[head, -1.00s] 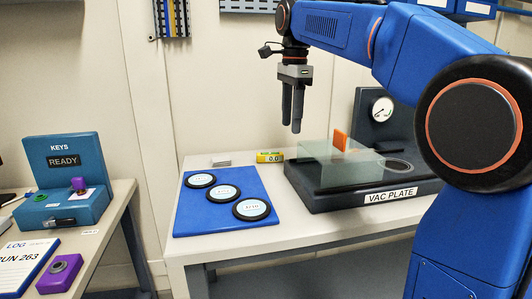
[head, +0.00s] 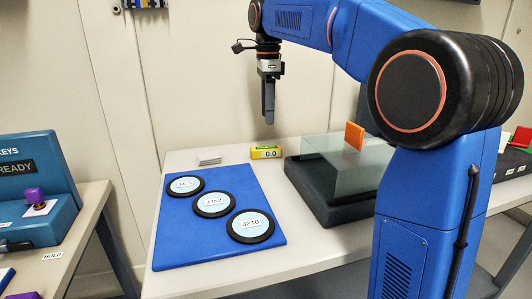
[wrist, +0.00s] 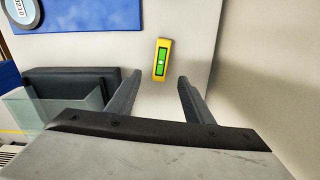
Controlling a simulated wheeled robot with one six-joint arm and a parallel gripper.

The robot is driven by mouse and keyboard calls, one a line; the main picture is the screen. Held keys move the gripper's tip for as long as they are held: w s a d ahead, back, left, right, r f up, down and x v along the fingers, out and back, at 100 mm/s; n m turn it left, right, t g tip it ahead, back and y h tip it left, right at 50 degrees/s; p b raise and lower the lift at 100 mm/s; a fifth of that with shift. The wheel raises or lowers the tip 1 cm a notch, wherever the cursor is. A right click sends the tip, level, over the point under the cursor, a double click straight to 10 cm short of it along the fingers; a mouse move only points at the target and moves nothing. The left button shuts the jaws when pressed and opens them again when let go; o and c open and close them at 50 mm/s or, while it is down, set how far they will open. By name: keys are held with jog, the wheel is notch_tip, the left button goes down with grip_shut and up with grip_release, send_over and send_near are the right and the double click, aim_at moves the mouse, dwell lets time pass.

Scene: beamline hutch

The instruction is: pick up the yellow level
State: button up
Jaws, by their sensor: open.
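A blue mat (head: 168,246) with three round discs lies left of the level. The dark vacuum plate (head: 312,190) with a clear cover (head: 335,163) and an orange piece (head: 354,135) stands close on the right. The wall is behind.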

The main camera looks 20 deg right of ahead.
aim_at(266, 148)
jog(key=f, duration=1.1)
jog(key=shift+w+a, duration=0.15)
jog(key=shift+a, duration=0.05)
jog(key=shift+r, duration=0.1)
grip_shut()
